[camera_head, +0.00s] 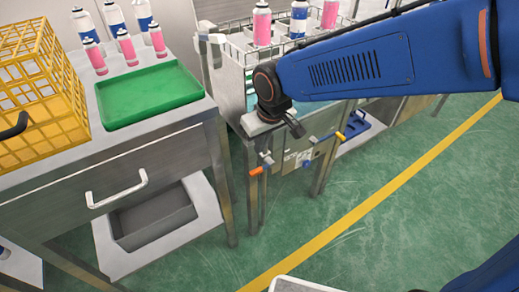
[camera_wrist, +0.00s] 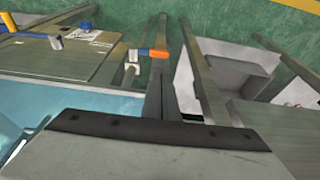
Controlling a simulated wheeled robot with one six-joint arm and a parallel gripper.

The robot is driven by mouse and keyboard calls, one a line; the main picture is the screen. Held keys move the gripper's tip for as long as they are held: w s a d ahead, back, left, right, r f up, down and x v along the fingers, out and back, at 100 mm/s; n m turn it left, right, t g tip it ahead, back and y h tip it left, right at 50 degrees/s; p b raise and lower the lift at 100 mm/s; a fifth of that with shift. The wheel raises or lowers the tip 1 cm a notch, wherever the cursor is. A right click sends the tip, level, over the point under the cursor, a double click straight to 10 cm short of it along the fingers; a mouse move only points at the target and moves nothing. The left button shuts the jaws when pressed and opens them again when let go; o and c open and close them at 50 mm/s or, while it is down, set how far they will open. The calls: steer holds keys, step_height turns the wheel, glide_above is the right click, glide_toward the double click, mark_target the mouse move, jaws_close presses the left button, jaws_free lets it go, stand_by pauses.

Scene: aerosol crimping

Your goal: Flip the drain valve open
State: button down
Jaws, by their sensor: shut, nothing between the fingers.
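An orange-handled lever (camera_head: 255,171) sticks out low on the front of the water bath's stand; it also shows in the wrist view (camera_wrist: 155,53), on a silver fitting. A yellow-handled lever (camera_head: 340,136) and a blue knob (camera_head: 307,163) sit farther right; both also show at the wrist view's upper left. I cannot tell by label which one is the drain valve. My gripper (camera_head: 298,131) is shut and empty, pointing down in front of the bath, above and right of the orange lever. In the wrist view, its fingertips (camera_wrist: 158,83) lie just below the orange handle, apparently apart from it.
The water bath (camera_head: 236,88) holds a rack with pink and blue cans. On the left, a steel table carries a green tray (camera_head: 150,95), a yellow crate (camera_head: 40,85) and several cans. Open green floor with a yellow line (camera_head: 350,215) lies in front.

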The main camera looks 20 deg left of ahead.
glide_above(255, 171)
steer(key=f, duration=1)
steer(key=shift+s+d+f, duration=0.3)
steer(key=shift+s+d, duration=0.05)
steer(key=shift+d, duration=0.05)
steer(key=shift+f, duration=0.65)
